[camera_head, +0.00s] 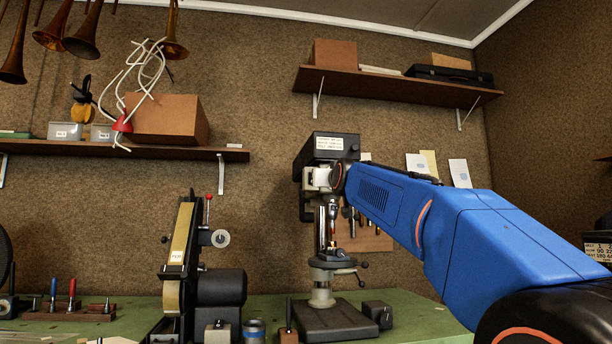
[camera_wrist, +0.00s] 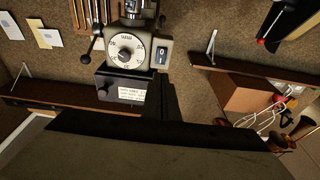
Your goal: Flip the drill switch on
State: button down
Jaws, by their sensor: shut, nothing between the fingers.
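The drill press stands on the green bench, its dark head (camera_head: 328,145) under the right shelf. In the wrist view, which looks upside down, the drill shows a round dial (camera_wrist: 126,50) on a pale panel. Beside the dial is the switch (camera_wrist: 162,54), a small dark plate with a white 0 mark; I cannot tell its on or off position. My gripper (camera_wrist: 162,82) is shut and empty, its dark fingers pointing at the switch side of the drill head. I cannot tell whether they touch it. In the head view my blue arm ends beside the drill head and the fingers are not clear.
A belt sander (camera_head: 181,240) stands left of the drill. The right shelf (camera_head: 390,88) hangs above, the left shelf (camera_head: 110,150) holds boxes and white cable. Several horns hang at upper left. The drill's handle (camera_head: 362,265) sticks out at the right.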

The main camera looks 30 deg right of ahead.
jog(key=shift+r, duration=0.3)
jog(key=x, duration=1.4)
jog(key=shift+w+r, duration=0.2)
dwell(0.5)
jog(key=s+a+r, duration=0.1)
jog(key=s+a, duration=0.1)
jog(key=s, duration=0.4)
jog(key=s+a+r, duration=0.1)
jog(key=s+a, duration=0.1)
jog(key=s, duration=0.5)
jog(key=shift+s+r, duration=0.2)
jog(key=shift+r, duration=0.15)
